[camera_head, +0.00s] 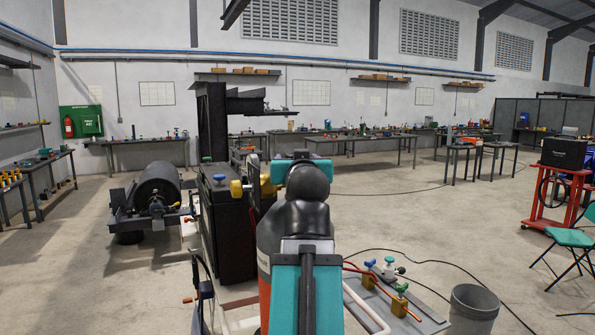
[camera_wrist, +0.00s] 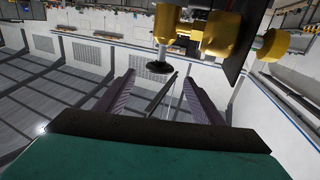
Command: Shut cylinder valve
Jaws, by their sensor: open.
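A yellow valve body (camera_wrist: 182,30) with a round black knob (camera_wrist: 159,67) shows at the top centre of the wrist view, with yellow fittings (camera_wrist: 228,36) beside it. My gripper (camera_wrist: 160,80) is open. Its two fingers are spread to either side of the knob in the picture, with nothing visibly gripped; I cannot tell whether they touch it or how deep it lies. In the head view my arm covers the fingertips. Yellow fittings (camera_head: 237,189) show there, just left of my wrist, and a dark, rounded, orange-based body (camera_head: 263,308) is largely hidden behind my arm.
A black cabinet (camera_head: 231,235) with a blue knob (camera_head: 219,177) stands close left of my arm. A conveyor drum (camera_head: 158,186) is farther left. Brass valves (camera_head: 370,277) on a plate and a grey bin (camera_head: 471,308) are at right. Cables cross the otherwise open floor.

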